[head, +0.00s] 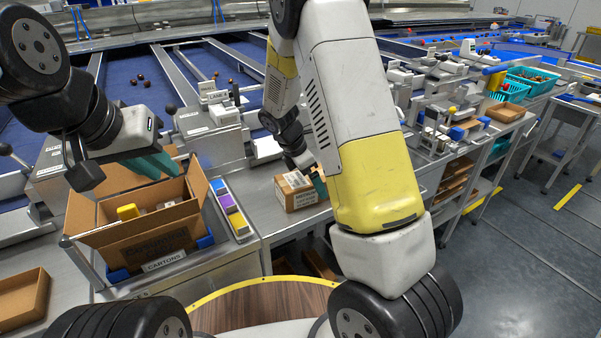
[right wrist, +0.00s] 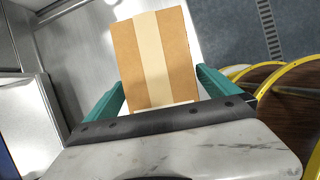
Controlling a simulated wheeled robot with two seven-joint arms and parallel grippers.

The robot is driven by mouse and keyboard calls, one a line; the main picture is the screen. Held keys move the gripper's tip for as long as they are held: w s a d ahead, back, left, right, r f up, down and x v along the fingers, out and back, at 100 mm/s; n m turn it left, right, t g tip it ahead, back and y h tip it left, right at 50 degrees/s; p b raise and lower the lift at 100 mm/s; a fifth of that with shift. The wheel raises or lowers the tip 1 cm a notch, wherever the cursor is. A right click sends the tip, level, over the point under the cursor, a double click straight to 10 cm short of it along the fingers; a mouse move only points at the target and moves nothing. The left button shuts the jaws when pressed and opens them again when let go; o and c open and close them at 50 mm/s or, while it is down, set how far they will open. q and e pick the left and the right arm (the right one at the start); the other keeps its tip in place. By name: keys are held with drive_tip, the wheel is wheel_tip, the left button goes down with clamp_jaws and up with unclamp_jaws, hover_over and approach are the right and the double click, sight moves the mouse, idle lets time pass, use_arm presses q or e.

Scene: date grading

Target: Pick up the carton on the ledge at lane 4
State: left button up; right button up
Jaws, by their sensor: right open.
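A small closed brown carton (head: 294,194) with a printed label stands on the metal ledge in the head view, partly hidden by my right arm. In the right wrist view the carton (right wrist: 176,60), with a pale tape strip down its top, lies between the teal fingers of my right gripper (right wrist: 158,92). That gripper is open, with a visible gap beside the left finger; the right finger is close to the carton. My left gripper (head: 152,164) is above a large open box at the left; its finger gap is not clear.
The large open cardboard box (head: 150,240) holds a yellow item and other small things, with a "CARTONS" label below it. A strip of coloured blocks (head: 230,210) lies beside it. Lane equipment (head: 212,120) stands behind the ledge. An empty brown tray (head: 22,298) is at lower left.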

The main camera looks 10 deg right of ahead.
drive_tip(key=shift+x, duration=0.8)
drive_tip(key=c, duration=1.9)
drive_tip(key=shift+c, duration=0.3)
drive_tip(key=shift+r, duration=0.15)
